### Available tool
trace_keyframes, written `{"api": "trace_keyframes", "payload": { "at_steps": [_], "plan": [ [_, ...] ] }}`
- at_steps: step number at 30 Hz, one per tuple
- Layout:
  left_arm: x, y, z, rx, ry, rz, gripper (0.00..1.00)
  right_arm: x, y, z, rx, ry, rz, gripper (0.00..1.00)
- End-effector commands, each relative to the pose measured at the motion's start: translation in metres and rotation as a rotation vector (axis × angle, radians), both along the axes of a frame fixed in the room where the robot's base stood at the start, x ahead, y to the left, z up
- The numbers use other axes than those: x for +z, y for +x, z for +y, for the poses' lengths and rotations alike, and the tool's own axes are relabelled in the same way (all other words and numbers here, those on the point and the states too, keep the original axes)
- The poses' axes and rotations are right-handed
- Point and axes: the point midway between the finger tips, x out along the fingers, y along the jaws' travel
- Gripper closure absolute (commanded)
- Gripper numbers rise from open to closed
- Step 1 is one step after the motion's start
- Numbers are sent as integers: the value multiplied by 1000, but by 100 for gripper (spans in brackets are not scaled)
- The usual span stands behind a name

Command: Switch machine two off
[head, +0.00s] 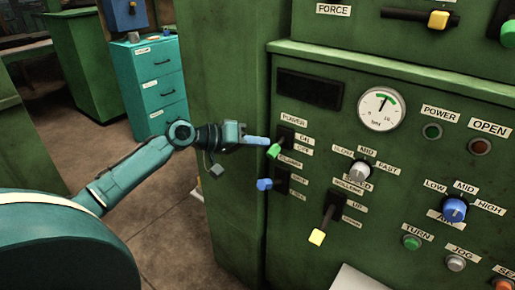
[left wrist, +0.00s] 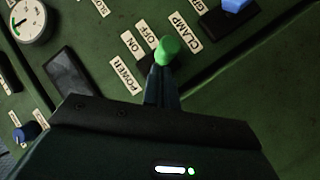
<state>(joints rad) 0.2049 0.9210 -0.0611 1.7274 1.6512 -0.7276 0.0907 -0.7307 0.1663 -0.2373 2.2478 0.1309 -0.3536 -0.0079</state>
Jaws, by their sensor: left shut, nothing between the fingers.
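The green-knobbed power lever (head: 274,151) sticks out of the green machine panel (head: 330,140), beside the ON and OFF labels. It tilts downward, its knob level with the OFF label. In the left wrist view the green knob (left wrist: 167,48) is just beyond my fingertips. My left gripper (head: 268,141) is shut and empty, with its blue fingers right at the lever, a little above the knob. I cannot tell whether they touch it. The gripper also shows in the left wrist view (left wrist: 163,95). No machine number is readable. My right gripper is out of view.
Just below is a blue clamp lever (head: 264,184). A yellow-tipped lever (head: 317,237), a grey knob (head: 359,170) and a blue knob (head: 454,209) lie to the right. A gauge (head: 381,108) sits above. Teal drawers (head: 150,83) stand behind, with open floor before them.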

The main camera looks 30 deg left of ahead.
Motion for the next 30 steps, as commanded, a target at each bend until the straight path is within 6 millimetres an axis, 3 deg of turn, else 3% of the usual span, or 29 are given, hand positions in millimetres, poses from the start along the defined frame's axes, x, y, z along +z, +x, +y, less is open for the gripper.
{"api": "trace_keyframes", "payload": {
  "at_steps": [15,27,30],
  "plan": [
    [17,0,0,1,0,3,100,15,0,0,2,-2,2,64],
    [16,0,0,1,0,3,100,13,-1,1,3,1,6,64],
    [16,0,0,1,0,3,100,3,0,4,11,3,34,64]
  ]
}}
